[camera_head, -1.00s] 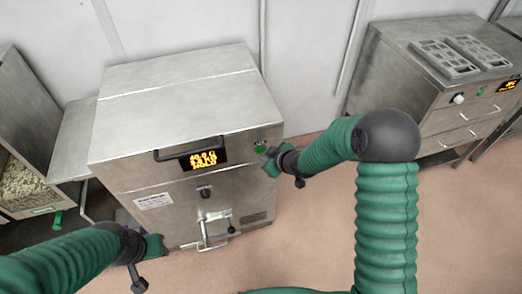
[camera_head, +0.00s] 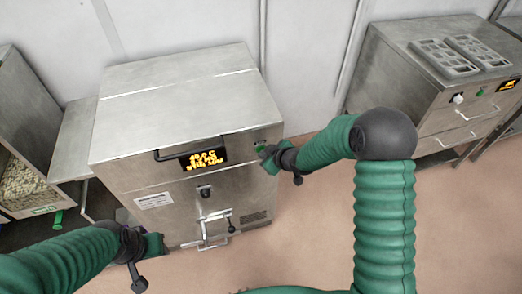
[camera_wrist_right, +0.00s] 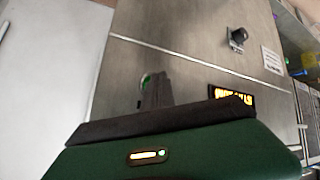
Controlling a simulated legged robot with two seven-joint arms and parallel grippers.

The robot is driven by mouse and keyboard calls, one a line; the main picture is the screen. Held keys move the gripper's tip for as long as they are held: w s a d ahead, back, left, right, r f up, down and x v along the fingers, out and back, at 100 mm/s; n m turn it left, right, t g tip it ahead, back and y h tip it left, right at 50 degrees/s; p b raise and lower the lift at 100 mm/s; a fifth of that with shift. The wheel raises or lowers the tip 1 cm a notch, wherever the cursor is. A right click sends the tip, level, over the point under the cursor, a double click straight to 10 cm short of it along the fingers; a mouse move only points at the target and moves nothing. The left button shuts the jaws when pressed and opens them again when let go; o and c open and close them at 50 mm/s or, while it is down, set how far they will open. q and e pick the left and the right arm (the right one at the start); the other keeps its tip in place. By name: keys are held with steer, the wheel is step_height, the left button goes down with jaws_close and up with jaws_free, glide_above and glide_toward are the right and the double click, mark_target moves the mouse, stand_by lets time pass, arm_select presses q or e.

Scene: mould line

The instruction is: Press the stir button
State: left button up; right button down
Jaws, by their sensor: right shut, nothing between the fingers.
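The steel machine (camera_head: 175,95) stands at centre left with a lit amber display (camera_head: 204,158) on its front. A green button (camera_wrist_right: 145,80), which appears to be the stir button, shows beside my right fingers in the right wrist view, partly hidden by them. My right gripper (camera_head: 264,153) is shut and empty, its tips at the upper right of the machine's front, over the button. I cannot tell whether the tips touch it. My left gripper (camera_head: 154,245) is low, near the machine's lower left; its jaw state is unclear.
A dark handle (camera_head: 168,154), a black knob (camera_head: 205,192) and a valve with a lever (camera_head: 214,228) stick out from the front. A second steel cabinet (camera_head: 415,90) with mould trays (camera_head: 447,58) stands at right. An open bin (camera_head: 20,185) is at left. Floor between is clear.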

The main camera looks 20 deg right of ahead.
stand_by(0.4)
steer(key=shift+s, duration=0.8)
steer(key=s, duration=0.5)
steer(key=shift+d+b, duration=0.15)
steer(key=shift+b, duration=0.15)
stand_by(0.3)
steer(key=s+d+r+m+g+h+p, duration=0.1)
steer(key=s+r+m+g+p, duration=0.1)
steer(key=s, duration=0.8)
steer(key=s+d+r+m+g+h+p, duration=0.2)
steer(key=s+r+m+g+p, duration=0.1)
steer(key=s+r, duration=0.5)
steer(key=s+m+g, duration=0.1)
steer(key=s+m, duration=0.1)
steer(key=shift+r+m, duration=0.2)
steer(key=shift+m, duration=0.2)
